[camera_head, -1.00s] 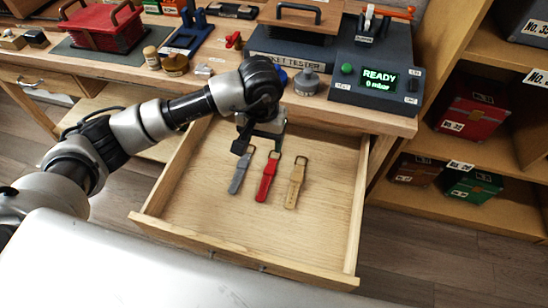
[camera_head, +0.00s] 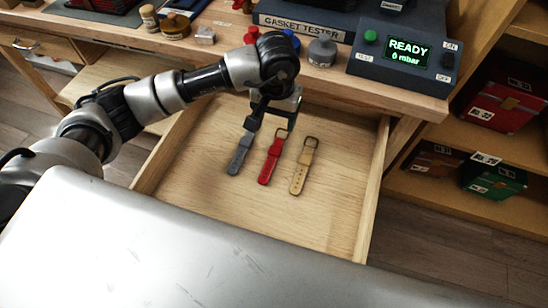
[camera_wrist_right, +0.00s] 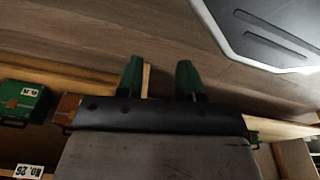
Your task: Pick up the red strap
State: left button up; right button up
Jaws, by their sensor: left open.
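The red strap (camera_head: 269,164) lies in the open wooden drawer, between a grey strap (camera_head: 239,157) and a tan strap (camera_head: 301,173). Its buckle end points toward the workbench. My left gripper (camera_head: 271,122) is open and empty over the buckle ends of the grey and red straps. Its fingers partly cover those ends. I cannot tell its exact height above the drawer floor. My right gripper (camera_wrist_right: 160,78) shows in the right wrist view with its two green-tipped fingers apart and nothing between them, away from the straps.
The drawer's right wall (camera_head: 371,195) stands beyond the tan strap, with bare floor between. The workbench edge runs behind my left gripper, carrying the gasket tester (camera_head: 300,30) and its display unit (camera_head: 405,52). Shelves with a red case (camera_head: 505,103) and green case (camera_head: 493,181) stand right.

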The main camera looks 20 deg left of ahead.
pick_arm(q)
notch_tip(320, 180, down, 3)
jog(key=b, duration=0.2)
send_over(274, 152)
notch_tip(274, 152, down, 5)
jog(key=shift+d+f, duration=0.15)
jog(key=shift+f, duration=0.05)
notch_tip(274, 152, down, 5)
jog(key=shift+s+r+b, duration=0.1)
jog(key=shift+b, duration=0.3)
jog(key=shift+f, duration=0.35)
pick_arm(e)
jog(key=w+r, duration=0.4)
jog(key=r, duration=0.3)
jog(key=shift+w+a+r+t, duration=0.25)
jog(key=shift+w+a+t, duration=0.05)
jog(key=shift+w+a, duration=0.1)
pick_arm(q)
jog(key=c, duration=1)
pick_arm(e)
jog(key=shift+s+f, duration=0.15)
jog(key=shift+s, duration=0.05)
